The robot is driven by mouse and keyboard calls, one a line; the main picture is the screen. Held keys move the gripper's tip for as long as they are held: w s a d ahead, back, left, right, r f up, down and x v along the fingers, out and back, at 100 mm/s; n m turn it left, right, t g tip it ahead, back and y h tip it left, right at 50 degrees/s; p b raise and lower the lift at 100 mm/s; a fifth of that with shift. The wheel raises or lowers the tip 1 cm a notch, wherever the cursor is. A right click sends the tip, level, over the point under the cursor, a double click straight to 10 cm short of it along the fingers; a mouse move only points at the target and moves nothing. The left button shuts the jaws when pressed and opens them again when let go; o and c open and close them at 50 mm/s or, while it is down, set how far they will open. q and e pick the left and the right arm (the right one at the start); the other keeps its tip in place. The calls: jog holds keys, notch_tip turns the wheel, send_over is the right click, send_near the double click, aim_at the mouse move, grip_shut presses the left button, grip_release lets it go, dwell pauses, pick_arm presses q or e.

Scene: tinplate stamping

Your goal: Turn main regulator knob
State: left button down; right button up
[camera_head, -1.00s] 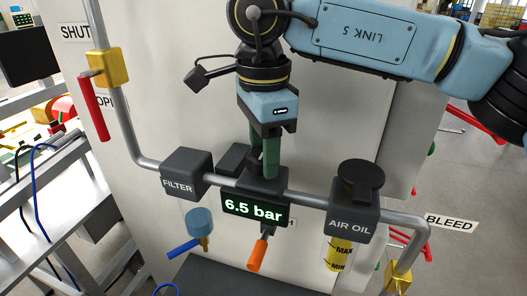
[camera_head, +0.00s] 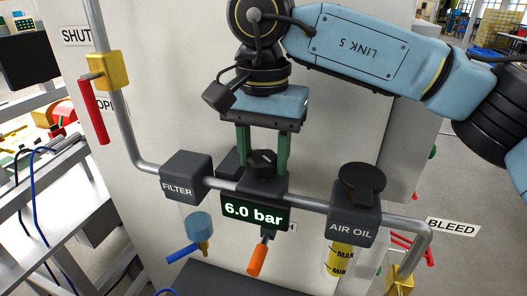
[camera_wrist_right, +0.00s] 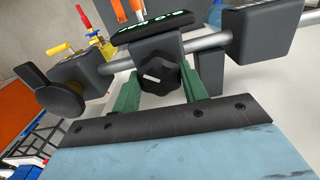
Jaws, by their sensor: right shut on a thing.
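The main regulator (camera_head: 262,190) sits in the middle of the pipe, and its display (camera_head: 250,212) reads 6.0 bar. Its black ribbed knob (camera_head: 263,160) stands on top, with a white mark that shows in the right wrist view (camera_wrist_right: 158,77). My right gripper (camera_head: 263,165) comes down from above with its green fingers on either side of the knob, shut on it. My left gripper is not in view.
The filter (camera_head: 186,178) is left of the regulator and the air oil unit (camera_head: 352,215) is right, both close by on the pipe. A yellow valve with a red lever (camera_head: 94,108) is at the left. An orange lever (camera_head: 257,260) hangs below the display.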

aim_at(264, 156)
jog(key=shift+r+n, duration=0.1)
jog(key=shift+n, duration=0.4)
jog(key=o, duration=1)
notch_tip(264, 156, up, 8)
jog(key=shift+f, duration=0.25)
